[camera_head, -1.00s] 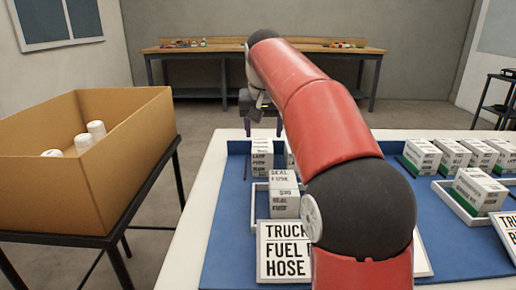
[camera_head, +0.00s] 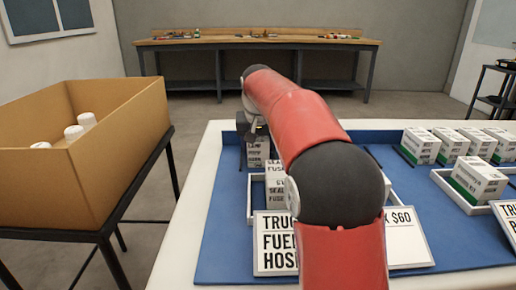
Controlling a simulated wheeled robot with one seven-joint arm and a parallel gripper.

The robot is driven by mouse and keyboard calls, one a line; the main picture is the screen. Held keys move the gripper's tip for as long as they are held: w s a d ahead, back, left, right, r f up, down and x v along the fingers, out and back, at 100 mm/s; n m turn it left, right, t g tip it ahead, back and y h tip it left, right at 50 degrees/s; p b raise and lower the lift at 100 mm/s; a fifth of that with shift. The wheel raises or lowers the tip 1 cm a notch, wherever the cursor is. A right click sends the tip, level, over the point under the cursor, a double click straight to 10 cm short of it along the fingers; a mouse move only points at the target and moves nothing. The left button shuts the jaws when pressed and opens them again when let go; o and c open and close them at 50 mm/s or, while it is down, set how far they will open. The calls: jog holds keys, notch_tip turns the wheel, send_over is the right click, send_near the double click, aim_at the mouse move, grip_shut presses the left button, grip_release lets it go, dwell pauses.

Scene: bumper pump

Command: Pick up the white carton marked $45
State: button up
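White cartons with black print stand on the blue table mat. One back carton (camera_head: 258,155) is at the mat's far left, directly below my gripper (camera_head: 254,134). A nearer carton (camera_head: 277,190) stands in a white tray, partly behind my arm. I cannot read a $45 mark on any carton. My gripper is down at the top of the back carton. Its fingers are mostly hidden by my arm and hard to make out, so I cannot tell whether they touch or grip it.
White-and-green cartons (camera_head: 478,180) stand at the right. An open cardboard box (camera_head: 130,150) with white cylinders stands on a black stand at left. A workbench (camera_head: 260,42) is along the back wall.

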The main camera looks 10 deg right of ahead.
jog(key=shift+w+f, duration=0.15)
jog(key=shift+f, duration=0.25)
jog(key=shift+c, duration=0.5)
jog(key=c, duration=0.7)
jog(key=shift+r, duration=0.1)
jog(key=shift+r, duration=0.1)
